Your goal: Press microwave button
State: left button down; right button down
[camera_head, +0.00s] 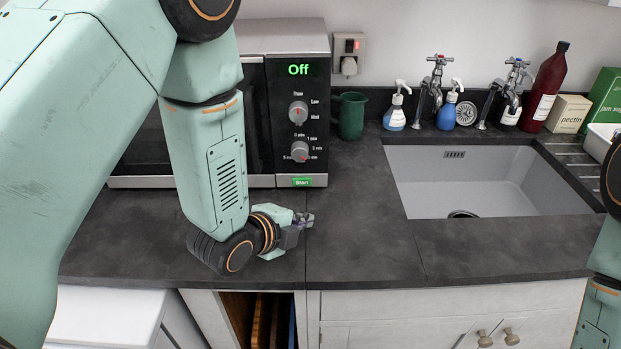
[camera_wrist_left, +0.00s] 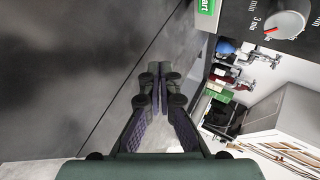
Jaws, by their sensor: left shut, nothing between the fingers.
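The microwave (camera_head: 296,52) stands on the counter at the back left, its display reading "Off" in green. Its green Start button (camera_head: 302,182) is at the bottom of the control panel; it also shows at the top of the left wrist view (camera_wrist_left: 207,6). Two dials sit above it, the lower dial (camera_head: 300,151) being nearest. My left gripper (camera_head: 306,219) is shut and empty, low over the counter in front of the panel, apart from the button. In the left wrist view its fingers (camera_wrist_left: 159,80) are together. My right arm shows at the right edge; its gripper is out of view.
The dark counter (camera_head: 360,230) is clear to the right of my left gripper. A green mug (camera_head: 351,117) stands right of the microwave. A grey sink (camera_head: 470,180) with taps, spray bottles and a red bottle (camera_head: 545,88) are further right.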

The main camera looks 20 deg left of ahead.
aim_at(302, 182)
pick_arm(q)
jog(key=shift+s+a+r, duration=0.3)
jog(key=shift+s+a, duration=0.35)
jog(key=shift+s, duration=0.1)
jog(key=shift+w+d+f, duration=0.1)
jog(key=shift+w+d, duration=0.05)
jog(key=shift+w, duration=0.45)
jog(key=shift+w+d+f, duration=0.1)
jog(key=shift+w+d, duration=0.05)
jog(key=shift+w, duration=0.45)
jog(key=w, duration=0.2)
jog(key=w+a, duration=0.1)
jog(key=w, duration=0.1)
jog(key=w+a, duration=0.1)
jog(key=w, duration=0.2)
jog(key=shift+f+b, duration=0.1)
jog(key=shift+b, duration=0.25)
jog(key=shift+a, duration=0.25)
jog(key=shift+s+r, duration=0.25)
jog(key=shift+w+d+f, duration=0.15)
jog(key=shift+w, duration=0.1)
jog(key=shift+s, duration=0.2)
jog(key=shift+w, duration=0.15)
